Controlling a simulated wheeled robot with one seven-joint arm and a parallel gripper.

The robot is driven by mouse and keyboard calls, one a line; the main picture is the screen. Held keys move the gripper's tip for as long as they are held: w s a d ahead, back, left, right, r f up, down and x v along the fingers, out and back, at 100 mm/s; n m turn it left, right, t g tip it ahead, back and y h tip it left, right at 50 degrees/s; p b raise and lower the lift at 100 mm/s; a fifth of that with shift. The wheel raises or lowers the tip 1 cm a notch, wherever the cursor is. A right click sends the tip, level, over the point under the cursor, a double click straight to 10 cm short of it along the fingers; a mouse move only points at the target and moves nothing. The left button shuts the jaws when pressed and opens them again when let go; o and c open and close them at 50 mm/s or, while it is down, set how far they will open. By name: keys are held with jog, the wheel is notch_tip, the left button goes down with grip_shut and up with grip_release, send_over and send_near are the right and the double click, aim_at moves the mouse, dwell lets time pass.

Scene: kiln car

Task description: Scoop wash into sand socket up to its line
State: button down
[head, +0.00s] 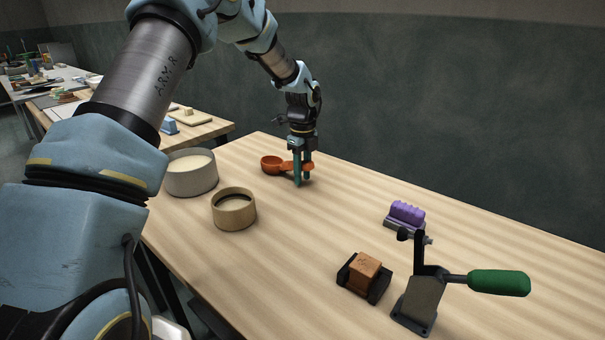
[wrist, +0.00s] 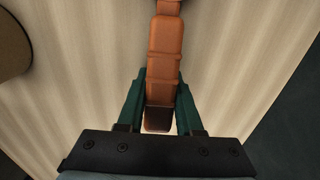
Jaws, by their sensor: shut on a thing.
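My gripper (head: 303,178) is shut on the handle of an orange scoop (head: 272,164) over the far part of the table. In the wrist view the scoop's handle (wrist: 165,65) runs up between the two green fingers, and its bowl is out of view. A grey tub (head: 191,182) of pale wash (head: 189,162) stands at the table's left edge, to the left of the scoop. A sand-coloured socket (head: 233,213) stands on the table nearer than the scoop. Its inside looks dark, and I cannot make out a line in it.
A purple block (head: 406,213) on a grey base sits to the right. Nearer are a brown block (head: 364,272) in a black holder and a lever clamp with a green handle (head: 498,283). The table's middle (head: 320,225) is clear. A dark wall stands behind.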

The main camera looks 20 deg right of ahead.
jog(key=shift+r+p, duration=2.9)
jog(key=shift+r, duration=0.6)
dwell(0.7)
